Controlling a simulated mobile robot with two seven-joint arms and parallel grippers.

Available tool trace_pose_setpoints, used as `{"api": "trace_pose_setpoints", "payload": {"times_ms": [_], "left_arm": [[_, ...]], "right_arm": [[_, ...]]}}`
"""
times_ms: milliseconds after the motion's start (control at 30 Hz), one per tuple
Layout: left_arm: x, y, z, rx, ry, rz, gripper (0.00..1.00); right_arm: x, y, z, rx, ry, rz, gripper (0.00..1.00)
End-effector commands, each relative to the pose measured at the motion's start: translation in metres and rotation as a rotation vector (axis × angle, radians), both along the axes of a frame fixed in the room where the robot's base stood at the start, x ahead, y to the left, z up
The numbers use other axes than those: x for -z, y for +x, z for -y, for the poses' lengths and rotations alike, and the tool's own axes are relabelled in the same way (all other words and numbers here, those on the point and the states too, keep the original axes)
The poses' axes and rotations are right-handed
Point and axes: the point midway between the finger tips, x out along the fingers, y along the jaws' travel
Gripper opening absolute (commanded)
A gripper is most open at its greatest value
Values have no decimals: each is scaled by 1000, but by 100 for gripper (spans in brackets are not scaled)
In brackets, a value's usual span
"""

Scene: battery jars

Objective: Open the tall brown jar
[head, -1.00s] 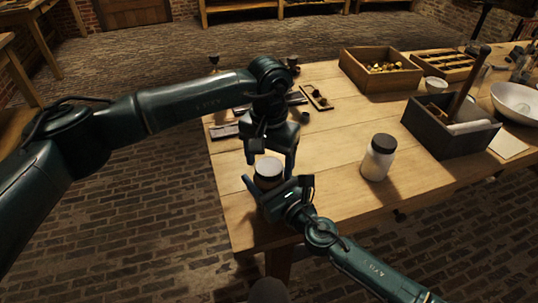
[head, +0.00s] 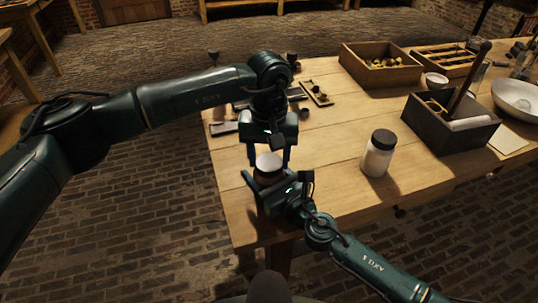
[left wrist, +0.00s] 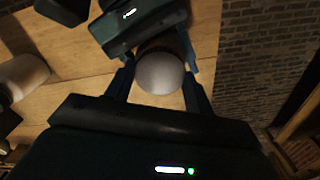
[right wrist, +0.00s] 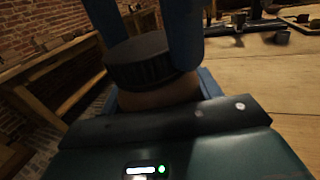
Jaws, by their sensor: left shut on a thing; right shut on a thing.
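The tall brown jar (head: 268,178) stands near the table's front left corner, mostly hidden by my grippers. Its dark lid (right wrist: 145,62) sits on top of the brownish body (right wrist: 160,95) in the right wrist view. The lid's round top looks pale grey in the left wrist view (left wrist: 160,73). My left gripper (head: 269,160) points down from above, its fingers shut on either side of the lid. My right gripper (head: 278,183) comes from the front right and is shut around the jar's body, below the lid.
A white jar with a dark lid (head: 379,155) stands to the right. Behind it are a dark caddy (head: 440,133), a wooden box (head: 375,78) and a white bowl (head: 515,100). Small flat items lie behind my left gripper. The table between the two jars is clear.

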Motion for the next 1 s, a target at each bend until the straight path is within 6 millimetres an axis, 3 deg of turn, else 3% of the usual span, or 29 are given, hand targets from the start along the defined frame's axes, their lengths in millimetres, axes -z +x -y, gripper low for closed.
{"api": "trace_pose_setpoints", "payload": {"times_ms": [1000], "left_arm": [[-2,0,0,-2325,2,2,26]], "right_arm": [[1,0,0,1,1,-2,0]]}}
